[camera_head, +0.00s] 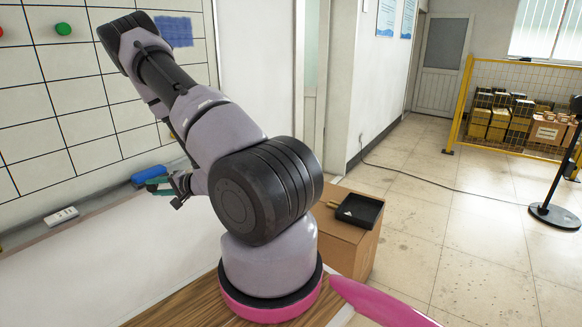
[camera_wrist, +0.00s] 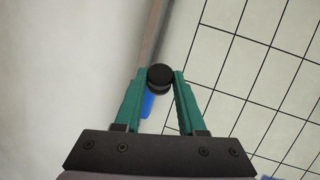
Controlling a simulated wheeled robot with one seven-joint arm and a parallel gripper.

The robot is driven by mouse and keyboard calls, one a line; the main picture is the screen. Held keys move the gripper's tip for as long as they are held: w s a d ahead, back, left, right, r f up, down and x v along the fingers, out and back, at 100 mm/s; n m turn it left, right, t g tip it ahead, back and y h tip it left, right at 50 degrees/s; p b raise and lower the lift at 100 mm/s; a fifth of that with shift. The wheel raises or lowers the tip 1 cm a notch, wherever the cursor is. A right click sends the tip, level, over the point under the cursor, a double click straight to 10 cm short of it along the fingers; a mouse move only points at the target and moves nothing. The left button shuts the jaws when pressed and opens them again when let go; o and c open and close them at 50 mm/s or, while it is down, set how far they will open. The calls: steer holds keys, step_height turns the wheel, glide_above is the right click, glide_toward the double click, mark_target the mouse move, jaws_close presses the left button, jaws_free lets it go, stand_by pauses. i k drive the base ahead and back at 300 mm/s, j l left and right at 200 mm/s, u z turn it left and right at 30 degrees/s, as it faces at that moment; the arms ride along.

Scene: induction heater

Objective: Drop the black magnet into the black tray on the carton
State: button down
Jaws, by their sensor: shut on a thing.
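The black magnet (camera_wrist: 160,78) is a small round black piece between the green fingertips of my gripper (camera_wrist: 160,84) in the wrist view. The gripper is shut on it. In the head view my gripper (camera_head: 160,186) is small, near the lower edge of the gridded whiteboard, and the magnet cannot be made out there. The black tray (camera_head: 359,210) lies on the brown carton (camera_head: 345,240), right of my arm.
A blue eraser-like object (camera_head: 149,174) and a white item (camera_head: 61,215) lie along the whiteboard's (camera_head: 95,95) ledge. A green magnet (camera_head: 63,29) is on the board. A yellow fence (camera_head: 463,105) and a black stand (camera_head: 555,214) are at the right. The floor between is mostly clear.

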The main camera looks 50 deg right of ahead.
mark_target(366, 224)
steer(key=l+z, duration=0.2)
steer(key=l, duration=0.45)
steer(key=l+z, duration=0.15)
steer(key=l, duration=0.55)
steer(key=l+z, duration=0.2)
steer(key=l, duration=0.5)
steer(key=l+z, duration=0.15)
steer(key=l, duration=0.5)
steer(key=i+l+z, duration=0.2)
steer(key=l, duration=0.45)
